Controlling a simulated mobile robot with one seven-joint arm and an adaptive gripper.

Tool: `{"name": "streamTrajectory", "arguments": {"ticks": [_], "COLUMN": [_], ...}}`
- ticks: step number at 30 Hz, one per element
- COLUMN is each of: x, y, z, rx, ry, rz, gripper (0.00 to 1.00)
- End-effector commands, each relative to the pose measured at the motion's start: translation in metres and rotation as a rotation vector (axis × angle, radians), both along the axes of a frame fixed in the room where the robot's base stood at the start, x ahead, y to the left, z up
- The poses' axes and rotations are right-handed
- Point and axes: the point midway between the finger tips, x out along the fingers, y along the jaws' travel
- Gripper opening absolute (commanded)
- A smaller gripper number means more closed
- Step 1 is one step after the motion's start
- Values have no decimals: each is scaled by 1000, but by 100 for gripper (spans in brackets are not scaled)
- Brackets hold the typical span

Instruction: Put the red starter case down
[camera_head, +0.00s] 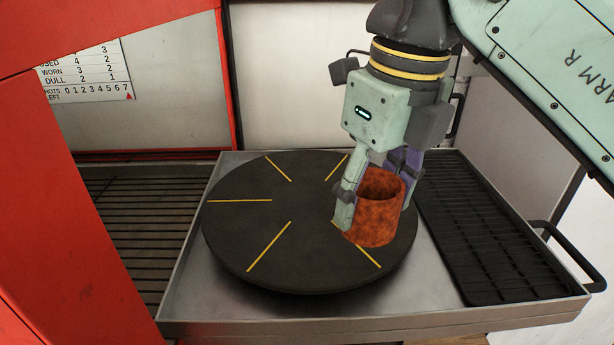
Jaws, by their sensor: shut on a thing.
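The red starter case (374,222) is a rust-red, hollow cylinder, upright with its open end up. It is at the right part of the round black turntable (235,235), over one of its yellow lines. My gripper (374,205) points down and is shut on the case, with one finger on its left side and the other at its right, partly hidden behind it. The case's bottom looks at or very near the turntable surface; I cannot tell whether it touches.
The turntable sits in a grey metal tray (300,325) with a raised rim. A black slatted mat (480,235) lies at the right, with a handle (575,255) beyond it. A red frame (60,220) stands at the left. The turntable's left side is clear.

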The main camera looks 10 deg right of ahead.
Motion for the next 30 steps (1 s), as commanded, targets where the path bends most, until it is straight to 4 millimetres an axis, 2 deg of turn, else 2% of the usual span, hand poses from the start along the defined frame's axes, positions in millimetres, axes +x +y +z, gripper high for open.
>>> {"name": "streamTrajectory", "arguments": {"ticks": [9, 15, 25, 30], "x": [75, 110, 134, 132], "y": [23, 32, 39, 38], "z": [-3, -8, -10, -38], "rx": [0, 0, 1, 2], "ry": [1, 0, -1, 1], "rz": [5, 4, 4, 3], "gripper": [0, 0, 0, 0]}}
